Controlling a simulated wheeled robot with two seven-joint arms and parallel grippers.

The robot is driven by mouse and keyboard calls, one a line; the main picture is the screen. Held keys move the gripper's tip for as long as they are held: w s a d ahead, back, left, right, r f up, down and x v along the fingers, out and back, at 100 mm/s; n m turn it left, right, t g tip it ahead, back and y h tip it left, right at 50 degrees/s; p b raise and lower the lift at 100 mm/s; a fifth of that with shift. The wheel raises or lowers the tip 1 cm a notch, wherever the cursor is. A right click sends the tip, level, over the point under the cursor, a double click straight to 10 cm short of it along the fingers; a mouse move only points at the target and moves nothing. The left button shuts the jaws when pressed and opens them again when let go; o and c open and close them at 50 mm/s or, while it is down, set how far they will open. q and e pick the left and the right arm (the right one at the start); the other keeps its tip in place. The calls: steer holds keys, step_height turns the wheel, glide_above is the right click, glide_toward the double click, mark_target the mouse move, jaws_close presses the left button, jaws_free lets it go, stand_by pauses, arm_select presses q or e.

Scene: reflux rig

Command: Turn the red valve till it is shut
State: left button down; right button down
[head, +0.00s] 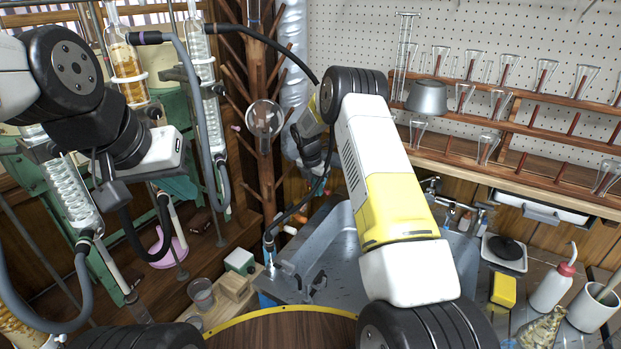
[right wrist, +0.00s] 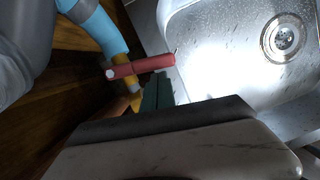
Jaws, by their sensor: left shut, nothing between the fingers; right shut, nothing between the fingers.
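The red valve handle (right wrist: 140,67) shows in the right wrist view as a short red bar with a pale end cap, lying across a yellow-and-blue pipe (right wrist: 100,28) beside the sink. The dark green fingers of my right gripper (right wrist: 157,92) are shut and empty, just below the handle; I cannot tell whether they touch it. In the head view my right gripper (head: 312,158) is above the sink's left back corner, and I cannot make out the valve clearly there. My left gripper (head: 114,194) is shut and empty at the left, in front of the glassware.
A metal sink (head: 345,235) is partly behind my right arm; its drain (right wrist: 284,37) shows in the right wrist view. Glass condensers and grey hoses (head: 205,120) crowd the left. A wooden drying rack (head: 262,170) stands behind. A yellow sponge (head: 503,290) and wash bottle (head: 552,288) are at right.

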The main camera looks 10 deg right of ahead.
steer(key=shift+w+d+n, duration=0.35)
steer(key=shift+d+n, duration=0.35)
steer(key=shift+d, duration=0.15)
